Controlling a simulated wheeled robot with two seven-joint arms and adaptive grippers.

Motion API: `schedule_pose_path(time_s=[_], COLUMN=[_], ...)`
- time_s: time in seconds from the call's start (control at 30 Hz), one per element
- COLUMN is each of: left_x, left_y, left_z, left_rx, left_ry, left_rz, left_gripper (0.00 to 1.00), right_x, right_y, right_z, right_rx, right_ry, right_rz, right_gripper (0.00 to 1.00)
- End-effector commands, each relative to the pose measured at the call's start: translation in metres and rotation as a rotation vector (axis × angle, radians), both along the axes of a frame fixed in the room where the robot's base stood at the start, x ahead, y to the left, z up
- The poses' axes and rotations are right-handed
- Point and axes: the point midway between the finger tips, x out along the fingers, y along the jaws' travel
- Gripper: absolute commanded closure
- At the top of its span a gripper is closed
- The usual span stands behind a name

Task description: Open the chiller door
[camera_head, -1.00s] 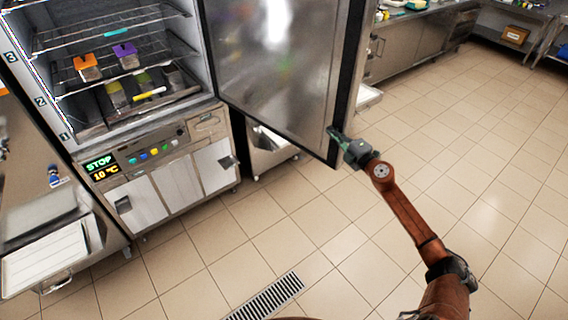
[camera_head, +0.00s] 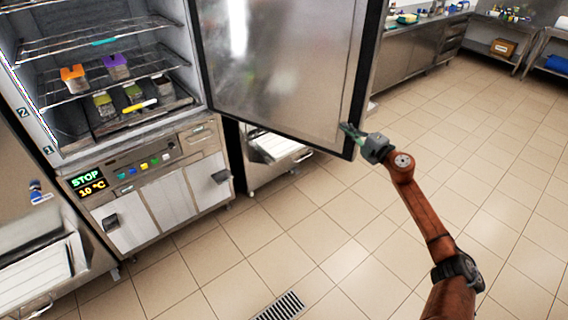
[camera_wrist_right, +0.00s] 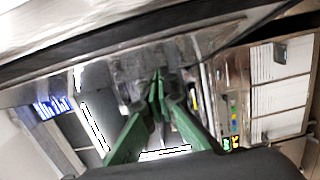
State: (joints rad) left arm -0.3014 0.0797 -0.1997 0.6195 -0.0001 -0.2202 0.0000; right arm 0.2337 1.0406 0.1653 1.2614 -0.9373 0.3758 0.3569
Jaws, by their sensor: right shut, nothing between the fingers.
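The chiller door (camera_head: 285,70) stands wide open in the head view, its metal inner face with a dark edge swung out to the right of the cabinet. The chiller cabinet (camera_head: 28,105) shows wire shelves inside. My right gripper (camera_head: 347,130) is at the lower free corner of the door, against or just in front of its inner face; I cannot tell if it touches. In the wrist view, its green fingers (camera_wrist_right: 158,88) are closed together with nothing between them, and the door's shiny face fills much of the background. My left gripper is not in view.
Orange (camera_head: 73,76) and purple (camera_head: 115,66) containers sit on a chiller shelf. Below is a control panel (camera_head: 88,183) reading STOP and 10 °C. A steel counter (camera_head: 410,50) stands behind the door. The tiled floor (camera_head: 480,150) at right is clear, with a drain grate (camera_head: 282,306) in front.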

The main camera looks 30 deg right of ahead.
Motion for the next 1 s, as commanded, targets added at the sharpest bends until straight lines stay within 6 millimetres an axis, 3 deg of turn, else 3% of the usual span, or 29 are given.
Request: schedule_pose_path(time_s=[0.17, 0.43, 0.7, 1.0], left_x=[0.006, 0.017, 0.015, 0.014], left_y=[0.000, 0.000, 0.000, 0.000], left_z=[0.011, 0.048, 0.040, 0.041], left_rx=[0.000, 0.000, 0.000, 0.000], left_ry=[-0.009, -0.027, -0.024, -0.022], left_rz=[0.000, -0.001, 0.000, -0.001], left_gripper=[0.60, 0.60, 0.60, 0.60], right_x=[-0.002, -0.010, -0.062, -0.098], right_y=[0.009, 0.045, 0.028, 0.018], right_z=[0.003, 0.008, -0.002, -0.001], right_rx=[0.001, 0.003, 0.001, 0.001], right_ry=[-0.001, -0.002, 0.003, 0.001], right_rz=[0.004, 0.012, 0.014, 0.015], right_gripper=[1.00, 1.00, 1.00, 1.00])
